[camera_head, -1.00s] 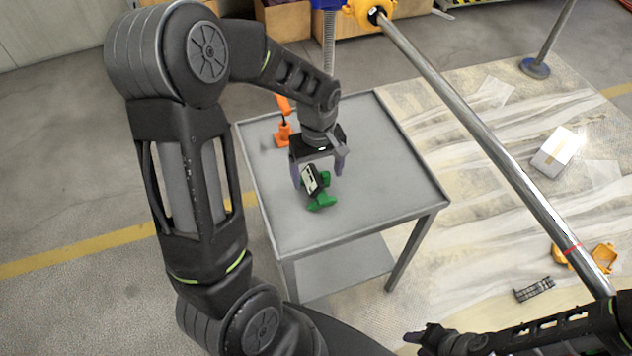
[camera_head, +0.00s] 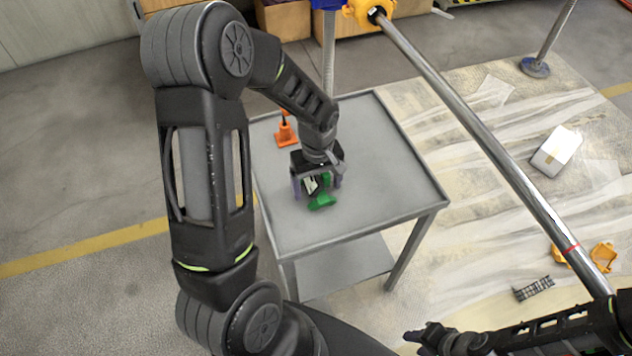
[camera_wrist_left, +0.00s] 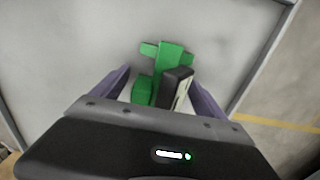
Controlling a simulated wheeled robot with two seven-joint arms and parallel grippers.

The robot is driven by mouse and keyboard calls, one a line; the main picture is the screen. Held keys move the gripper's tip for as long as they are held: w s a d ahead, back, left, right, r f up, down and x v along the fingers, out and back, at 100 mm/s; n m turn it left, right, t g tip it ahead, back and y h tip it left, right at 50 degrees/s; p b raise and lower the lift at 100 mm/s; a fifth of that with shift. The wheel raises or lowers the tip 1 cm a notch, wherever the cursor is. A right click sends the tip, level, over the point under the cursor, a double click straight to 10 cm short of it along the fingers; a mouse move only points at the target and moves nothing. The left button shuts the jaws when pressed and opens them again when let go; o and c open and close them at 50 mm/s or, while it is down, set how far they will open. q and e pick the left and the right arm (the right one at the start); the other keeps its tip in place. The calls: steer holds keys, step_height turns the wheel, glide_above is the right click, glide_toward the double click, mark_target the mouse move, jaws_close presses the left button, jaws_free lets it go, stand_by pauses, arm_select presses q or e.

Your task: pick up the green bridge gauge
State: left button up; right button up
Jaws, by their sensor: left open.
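The green bridge gauge (camera_head: 321,201) stands on the grey table (camera_head: 390,180), with a dark box-like part with a pale face on it. My left gripper (camera_head: 317,190) is open and comes down over the gauge, partly hiding it. In the left wrist view the gauge (camera_wrist_left: 168,62) lies between and beyond the two fingers of the left gripper (camera_wrist_left: 162,88). A gap shows between the left finger and the green part; the right finger is close to the dark part. My right gripper (camera_head: 420,338) is low at the bottom right, away from the table; its fingers are too small to judge.
An orange cone-like piece (camera_head: 286,133) stands on the table behind my left gripper. A long metal pole (camera_head: 480,130) slants past the table's right side. A white box (camera_head: 556,150) and orange parts (camera_head: 602,257) lie on the floor. The table's right half is clear.

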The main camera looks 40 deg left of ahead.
arm_select(q)
jaws_close()
stand_by(0.8)
steer(key=shift+r, duration=0.15)
step_height(320, 180, up, 10)
steer(key=shift+f, duration=0.1)
stand_by(0.8)
steer(key=w+d+r+m, duration=0.3)
steer(key=w+d+m, duration=0.7)
steer(key=d+m, duration=0.1)
steer(key=shift+d, duration=0.6)
